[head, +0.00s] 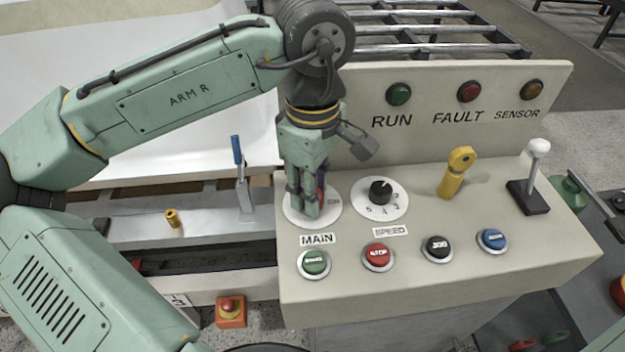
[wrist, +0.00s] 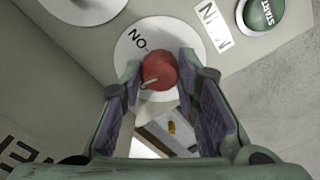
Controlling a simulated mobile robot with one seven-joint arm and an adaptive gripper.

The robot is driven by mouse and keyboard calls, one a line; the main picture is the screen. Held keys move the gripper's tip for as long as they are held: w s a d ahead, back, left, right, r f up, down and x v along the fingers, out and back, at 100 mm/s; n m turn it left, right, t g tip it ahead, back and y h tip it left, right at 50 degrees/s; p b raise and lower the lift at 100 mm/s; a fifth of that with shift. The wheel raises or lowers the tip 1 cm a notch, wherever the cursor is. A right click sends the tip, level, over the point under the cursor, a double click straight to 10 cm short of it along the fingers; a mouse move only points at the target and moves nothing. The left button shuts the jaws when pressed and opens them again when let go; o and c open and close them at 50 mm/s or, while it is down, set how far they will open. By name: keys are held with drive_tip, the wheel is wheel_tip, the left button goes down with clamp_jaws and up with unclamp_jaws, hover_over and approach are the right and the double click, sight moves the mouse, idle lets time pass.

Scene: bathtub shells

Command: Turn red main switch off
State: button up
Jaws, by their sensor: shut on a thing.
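The red main switch (wrist: 158,69) is a round knob on a white disc (wrist: 128,58) with the word ON printed on it. In the wrist view a pale line on the knob points to the lower left, away from the ON mark. My gripper (head: 304,203) reaches down over the disc from above in the head view. Its two fingers stand on either side of the knob and are shut on it. In the head view the fingers hide most of the switch; only a bit of red (head: 321,188) shows. The MAIN label (head: 318,239) is just below the disc.
The speed dial (head: 380,192) is close to the right of my gripper. A yellow key-like handle (head: 456,172) and a white-knobbed lever (head: 534,160) stand farther right. Green start (head: 314,263) and red stop (head: 378,256) buttons lie in front. A blue-handled lever (head: 239,165) stands left.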

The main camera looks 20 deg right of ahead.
drive_tip(key=shift+n, duration=1.1)
drive_tip(key=shift+p, duration=0.3)
drive_tip(key=o, duration=1.2)
drive_tip(key=shift+c, duration=0.2)
wheel_tip(320, 180, up, 12)
